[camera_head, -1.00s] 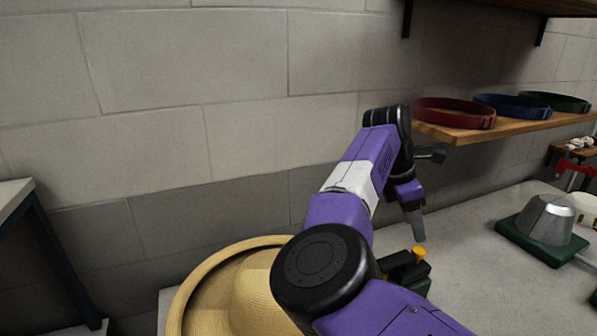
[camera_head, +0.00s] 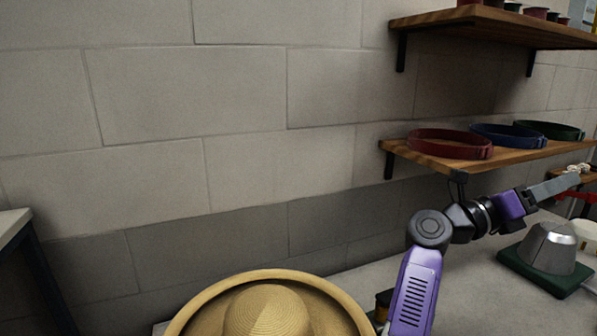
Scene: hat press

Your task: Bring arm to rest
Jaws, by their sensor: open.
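My purple and black arm (camera_head: 415,285) rises from the bottom of the head view and bends to the right over the grey worktop. My gripper (camera_head: 556,188) is at its end, pointing right, above and behind the grey metal block. Its grey fingers show from the side and the gap between them is hard to see. Nothing shows held in it. A straw hat (camera_head: 268,308) sits at the bottom centre, left of my arm, and its lower part is cut off by the frame.
A wooden shelf (camera_head: 400,149) with red (camera_head: 449,144), blue (camera_head: 507,136) and green (camera_head: 549,130) bands hangs close above my arm. The grey block (camera_head: 549,248) stands on a green base at right. An upper shelf (camera_head: 490,27) holds small pots. Free air lies left, before the wall.

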